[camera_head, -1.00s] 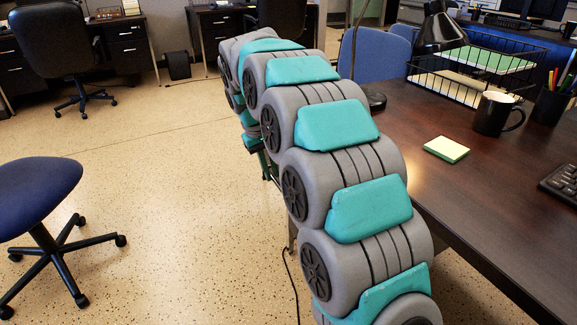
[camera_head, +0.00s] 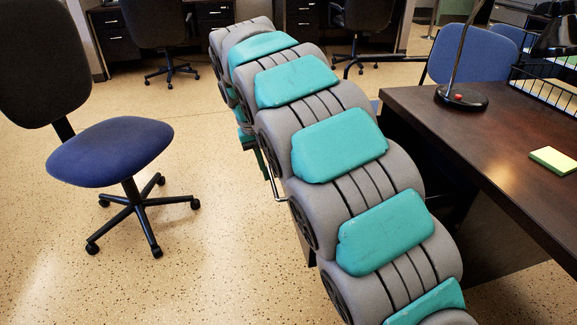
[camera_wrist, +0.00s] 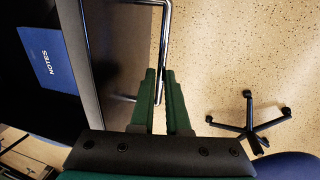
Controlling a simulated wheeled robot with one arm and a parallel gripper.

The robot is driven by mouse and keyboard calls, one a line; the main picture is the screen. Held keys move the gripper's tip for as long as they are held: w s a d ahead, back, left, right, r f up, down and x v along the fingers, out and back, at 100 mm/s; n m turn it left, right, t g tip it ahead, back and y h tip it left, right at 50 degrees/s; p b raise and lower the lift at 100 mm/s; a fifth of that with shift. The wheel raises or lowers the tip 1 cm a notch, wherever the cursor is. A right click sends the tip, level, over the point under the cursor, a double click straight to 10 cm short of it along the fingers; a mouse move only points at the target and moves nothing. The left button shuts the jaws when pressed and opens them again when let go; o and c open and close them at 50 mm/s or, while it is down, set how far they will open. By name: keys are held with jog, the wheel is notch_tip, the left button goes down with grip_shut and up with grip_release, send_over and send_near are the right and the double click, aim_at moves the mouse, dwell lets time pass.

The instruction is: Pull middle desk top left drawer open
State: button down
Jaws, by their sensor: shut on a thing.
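The drawer shows in the wrist view as a dark front edge (camera_wrist: 95,75) with an open space behind it, and a blue booklet marked "NOTES" (camera_wrist: 47,58) lies inside, so the drawer stands open. Its chrome bar handle (camera_wrist: 166,25) runs along the front. My gripper (camera_wrist: 163,78) has its green fingers closed around this handle. In the head view my arm hides the gripper and most of the drawer; a bit of the chrome handle (camera_head: 272,190) shows left of my arm. The dark wooden desk (camera_head: 430,110) is to the right.
A blue swivel chair (camera_head: 110,150) stands on the left; its legs (camera_wrist: 250,125) also show in the wrist view. Another blue chair (camera_head: 470,55) is behind the desk. A lamp (camera_head: 461,97) and sticky notes (camera_head: 553,160) lie on the desk. Speckled floor (camera_head: 215,220) is free left of my arm.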

jog(key=shift+s+a+r, duration=0.1)
jog(key=shift+s+a, duration=0.1)
jog(key=shift+a, duration=0.6)
jog(key=c, duration=0.9)
grip_release()
jog(key=shift+s+a+r, duration=0.1)
jog(key=shift+a+r, duration=0.15)
jog(key=shift+r, duration=1)
jog(key=shift+s+a+r, duration=0.1)
jog(key=shift+a+r, duration=0.1)
jog(key=shift+r, duration=1.05)
jog(key=shift+s+a+r, duration=0.1)
jog(key=shift+a+r, duration=0.15)
jog(key=shift+r, duration=1)
